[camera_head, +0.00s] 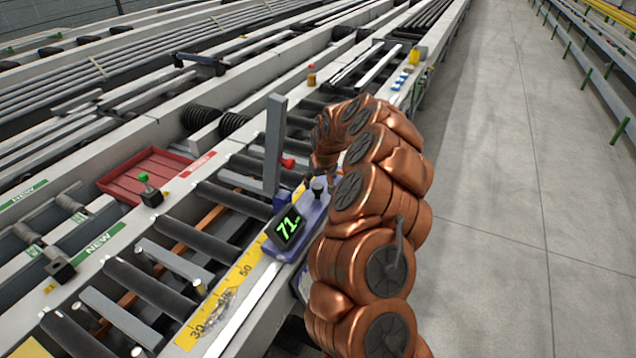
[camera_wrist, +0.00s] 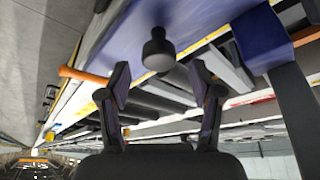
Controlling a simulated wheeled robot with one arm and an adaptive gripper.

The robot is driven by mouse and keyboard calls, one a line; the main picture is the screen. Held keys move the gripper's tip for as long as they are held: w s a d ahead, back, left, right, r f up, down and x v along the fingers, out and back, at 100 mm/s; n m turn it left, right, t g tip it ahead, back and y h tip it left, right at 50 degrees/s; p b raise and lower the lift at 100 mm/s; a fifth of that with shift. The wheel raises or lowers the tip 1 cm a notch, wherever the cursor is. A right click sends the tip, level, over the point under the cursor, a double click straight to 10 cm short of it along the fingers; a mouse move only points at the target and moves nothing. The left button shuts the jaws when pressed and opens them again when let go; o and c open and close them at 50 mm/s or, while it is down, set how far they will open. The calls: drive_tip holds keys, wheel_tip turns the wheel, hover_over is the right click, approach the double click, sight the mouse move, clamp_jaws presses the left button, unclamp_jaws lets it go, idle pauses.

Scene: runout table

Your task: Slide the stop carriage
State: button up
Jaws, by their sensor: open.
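The stop carriage (camera_head: 309,213) is blue-purple and sits on the rail along the runout table's near edge. Its display (camera_head: 287,227) reads 71 in green. A tall grey stop plate (camera_head: 275,140) stands up from it, and a black knob (camera_head: 318,187) rises from its top. In the wrist view the carriage's blue body (camera_wrist: 150,22) fills the top, with the knob (camera_wrist: 158,52) hanging into view. My gripper (camera_wrist: 163,88) is open and empty. The knob lines up with the gap between the fingers, just beyond the tips, with no visible contact. My arm partly hides the carriage in the head view.
A yellow scale (camera_head: 232,287) runs along the rail, with grey shavings (camera_head: 215,302) lying on it. Dark rollers (camera_head: 150,283) lie left of it. A red tray (camera_head: 150,176) and a green-button box (camera_head: 150,192) sit farther left. The floor (camera_head: 500,200) at right is clear.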

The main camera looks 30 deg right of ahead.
sight(306, 195)
drive_tip(key=shift+p+x, duration=0.3)
drive_tip(key=shift+x, duration=0.95)
clamp_jaws()
